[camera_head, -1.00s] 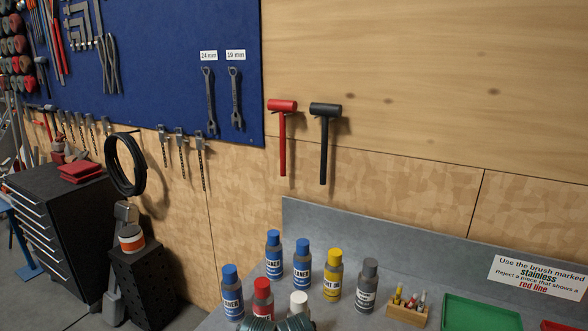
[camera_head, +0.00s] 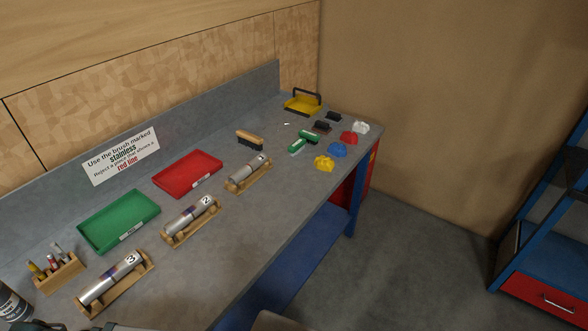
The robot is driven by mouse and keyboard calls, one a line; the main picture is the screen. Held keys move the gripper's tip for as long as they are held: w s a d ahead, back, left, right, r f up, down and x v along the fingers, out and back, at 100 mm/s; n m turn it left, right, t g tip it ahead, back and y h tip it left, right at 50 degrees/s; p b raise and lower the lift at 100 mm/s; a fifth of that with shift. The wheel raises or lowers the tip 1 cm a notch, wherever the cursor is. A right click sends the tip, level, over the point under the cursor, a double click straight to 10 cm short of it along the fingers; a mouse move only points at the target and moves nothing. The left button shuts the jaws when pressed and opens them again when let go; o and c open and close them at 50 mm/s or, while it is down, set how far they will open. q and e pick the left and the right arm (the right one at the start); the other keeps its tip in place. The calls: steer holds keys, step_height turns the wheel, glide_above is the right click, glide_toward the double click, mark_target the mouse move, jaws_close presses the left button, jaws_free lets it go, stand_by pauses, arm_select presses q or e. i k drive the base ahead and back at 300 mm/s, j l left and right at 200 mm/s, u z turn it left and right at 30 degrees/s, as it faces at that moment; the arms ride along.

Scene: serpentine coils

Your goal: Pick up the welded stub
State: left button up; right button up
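Three silvery metal stubs lie in wooden cradles along the front of the grey bench. The nearest stub (camera_head: 108,281), marked 3, has a bluish-purple tinted band near its middle. The middle stub (camera_head: 186,217), marked 2, also shows a darker tinted band. The farthest stub (camera_head: 247,172) has a label too small to read surely. Each stub lies on its side in its own cradle. I cannot tell from this view which one is the welded stub meant. Neither gripper can be made out; only unclear dark and grey shapes show at the bottom edge.
Behind the stubs are a green tray (camera_head: 84,229), a red tray (camera_head: 160,184) and a sign (camera_head: 121,157) about the stainless brush. Open floor (camera_head: 400,250) lies right of the bench.

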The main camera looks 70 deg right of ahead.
mark_target(237, 178)
steer(key=k+z, duration=0.1)
steer(key=z, duration=1.85)
